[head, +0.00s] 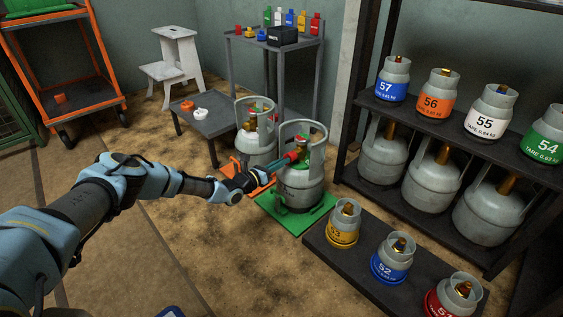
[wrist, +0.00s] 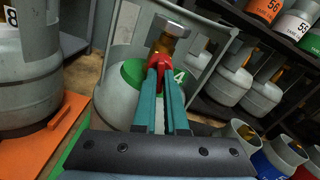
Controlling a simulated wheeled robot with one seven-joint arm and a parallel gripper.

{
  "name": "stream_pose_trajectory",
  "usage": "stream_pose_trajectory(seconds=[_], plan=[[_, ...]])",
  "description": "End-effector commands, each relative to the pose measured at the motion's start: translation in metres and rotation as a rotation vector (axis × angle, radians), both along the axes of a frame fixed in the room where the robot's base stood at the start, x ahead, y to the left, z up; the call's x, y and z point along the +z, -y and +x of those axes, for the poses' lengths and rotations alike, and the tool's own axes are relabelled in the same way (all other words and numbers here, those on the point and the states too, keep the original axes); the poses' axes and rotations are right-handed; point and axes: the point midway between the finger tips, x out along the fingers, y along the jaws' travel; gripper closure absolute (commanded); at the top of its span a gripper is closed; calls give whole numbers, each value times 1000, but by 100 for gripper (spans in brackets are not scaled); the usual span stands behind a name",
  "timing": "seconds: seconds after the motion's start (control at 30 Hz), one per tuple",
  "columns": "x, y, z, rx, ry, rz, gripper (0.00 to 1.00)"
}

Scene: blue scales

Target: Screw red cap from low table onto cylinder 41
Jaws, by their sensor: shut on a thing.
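My gripper (head: 285,161) is shut on a small red cap (wrist: 164,68), its teal fingers (wrist: 163,88) pinching it from two sides. The red cap is at the brass valve (wrist: 166,43) inside the open collar of a grey cylinder (head: 301,193). In the wrist view the cap overlaps the lower part of the valve; I cannot tell whether it is seated on it. This cylinder has a green top (wrist: 131,72) and a label of which only a "4" shows; the rest is hidden behind the fingers. It stands upright on a green scale (head: 318,219).
Another grey cylinder (head: 256,150) stands close left on an orange scale (head: 236,166). The low dark table (head: 217,127) holds an orange cap (head: 187,106) and a white cap (head: 201,113). A dark platform (head: 328,250) with small cylinders and a loaded rack (head: 345,153) stand to the right.

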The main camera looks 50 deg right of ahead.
Motion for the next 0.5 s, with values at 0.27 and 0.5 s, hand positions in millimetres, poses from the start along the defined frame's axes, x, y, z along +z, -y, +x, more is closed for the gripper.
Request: stream_pose_trajectory(seconds=[0.27,0.5], plan=[[2,0,-1,0,182,-10,100],[0,0,-1,-1,224,-13,100]])
